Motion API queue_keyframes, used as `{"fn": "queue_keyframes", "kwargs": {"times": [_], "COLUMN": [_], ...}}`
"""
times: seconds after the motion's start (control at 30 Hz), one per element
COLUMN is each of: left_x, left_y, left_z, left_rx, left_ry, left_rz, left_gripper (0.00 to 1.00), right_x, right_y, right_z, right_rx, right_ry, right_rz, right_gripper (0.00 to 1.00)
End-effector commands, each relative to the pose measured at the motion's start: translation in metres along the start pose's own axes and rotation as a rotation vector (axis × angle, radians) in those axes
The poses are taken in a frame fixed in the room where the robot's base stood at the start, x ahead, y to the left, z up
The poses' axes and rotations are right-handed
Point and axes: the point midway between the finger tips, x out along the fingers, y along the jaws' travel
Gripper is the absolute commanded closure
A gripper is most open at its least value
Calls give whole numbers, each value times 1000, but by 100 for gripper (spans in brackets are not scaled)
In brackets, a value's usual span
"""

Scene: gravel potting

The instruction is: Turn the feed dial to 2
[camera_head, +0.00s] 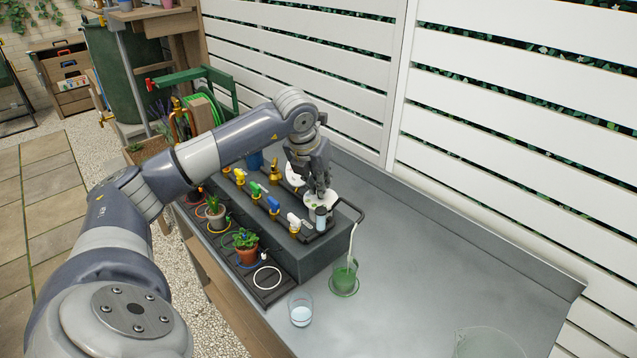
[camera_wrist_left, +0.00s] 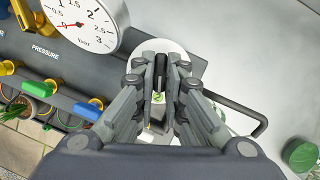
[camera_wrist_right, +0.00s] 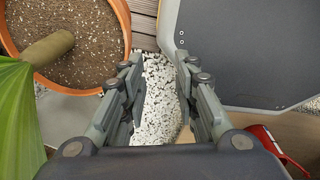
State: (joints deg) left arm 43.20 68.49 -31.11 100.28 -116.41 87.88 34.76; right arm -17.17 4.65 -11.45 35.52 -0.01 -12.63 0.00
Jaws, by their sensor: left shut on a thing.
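The feed dial (camera_wrist_left: 150,46) is a white disc on the dark manifold block, mostly covered by my left gripper (camera_wrist_left: 160,82). My left gripper is shut on the dial's dark knob (camera_wrist_left: 160,66), one finger on each side. A green mark, apparently a 2, shows between the fingers; the pointer's setting cannot be read. In the head view my left gripper (camera_head: 318,188) points down onto the white dial (camera_head: 322,202) at the block's right end. My right gripper (camera_wrist_right: 158,100) is in the right wrist view only, open and empty above white gravel.
A pressure gauge (camera_wrist_left: 82,22) sits beside the dial. Coloured valves (camera_head: 255,190) line the block (camera_head: 318,258). A clear glass (camera_head: 300,310) stands in front. The bench at right is mostly clear.

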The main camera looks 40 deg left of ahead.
Motion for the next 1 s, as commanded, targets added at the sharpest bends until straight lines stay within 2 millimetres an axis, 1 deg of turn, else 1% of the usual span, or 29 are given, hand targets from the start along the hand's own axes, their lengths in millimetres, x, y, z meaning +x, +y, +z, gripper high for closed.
{"fn": "queue_keyframes", "kwargs": {"times": [0.4, 0.43, 0.5, 0.83, 0.93, 1.0], "left_x": [-1, -2, -1, -1, -8, -17], "left_y": [0, 0, 0, 0, 0, 0], "left_z": [2, 2, 2, 1, 1, 2], "left_rx": [-6, -6, -6, -4, -4, -4], "left_ry": [-5, -5, -5, -2, -3, -4], "left_rz": [2, 2, 2, 2, 1, 2], "left_gripper": [100, 82, 69, 69, 69, 69], "right_x": [0, 0, 0, 0, 0, 0], "right_y": [-1, -1, -2, -2, -1, -1], "right_z": [0, 0, 0, 1, 1, 1], "right_rx": [0, 0, 1, 0, 0, 0], "right_ry": [0, 0, 0, 0, -1, 0], "right_rz": [-1, -2, -2, -2, -1, -1], "right_gripper": [72, 72, 72, 72, 72, 72]}}
